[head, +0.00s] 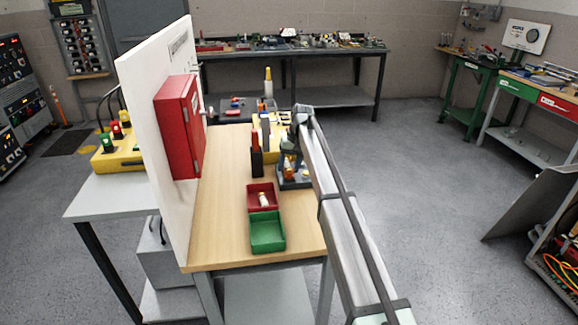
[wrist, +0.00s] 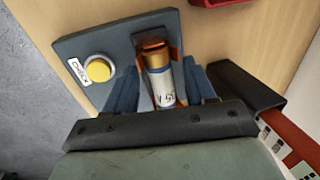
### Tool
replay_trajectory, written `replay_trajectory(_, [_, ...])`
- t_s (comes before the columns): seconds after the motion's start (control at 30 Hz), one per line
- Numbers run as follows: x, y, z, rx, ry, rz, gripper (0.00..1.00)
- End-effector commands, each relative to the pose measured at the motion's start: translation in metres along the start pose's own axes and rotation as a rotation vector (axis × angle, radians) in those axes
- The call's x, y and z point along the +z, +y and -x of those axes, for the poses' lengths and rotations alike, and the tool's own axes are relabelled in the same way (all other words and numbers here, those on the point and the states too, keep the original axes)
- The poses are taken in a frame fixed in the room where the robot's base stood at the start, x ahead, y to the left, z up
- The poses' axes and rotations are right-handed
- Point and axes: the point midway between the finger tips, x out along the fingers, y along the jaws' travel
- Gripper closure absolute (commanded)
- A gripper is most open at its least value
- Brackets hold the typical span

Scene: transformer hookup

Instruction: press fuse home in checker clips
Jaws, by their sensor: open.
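The checker is a dark blue-grey block (wrist: 85,42) with a yellow button (wrist: 99,67) and a CHECK label; it also shows on the wooden bench in the head view (head: 294,184). The fuse (wrist: 161,84), white with gold-coloured end caps, lies at the copper-coloured clips (wrist: 153,45) in the wrist view. How deep it sits in them I cannot tell. My gripper (wrist: 162,80) is open, with one blue finger on each side of the fuse. In the head view my gripper (head: 292,150) is low over the checker and hides much of it.
A red tray (head: 252,188) with a small pale item and an empty-looking green tray (head: 267,232) stand nearer on the bench. A black holder with a red top (head: 256,160) stands left of the checker. A white panel with a red box (head: 180,127) bounds the left side.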

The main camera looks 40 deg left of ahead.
Motion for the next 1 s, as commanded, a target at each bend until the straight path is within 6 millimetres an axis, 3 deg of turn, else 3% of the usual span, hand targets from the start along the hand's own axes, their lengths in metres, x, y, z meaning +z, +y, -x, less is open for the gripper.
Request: replay_trajectory(1.0, [0.000,-0.011,0.049,0.000,0.000,0.000,0.45])
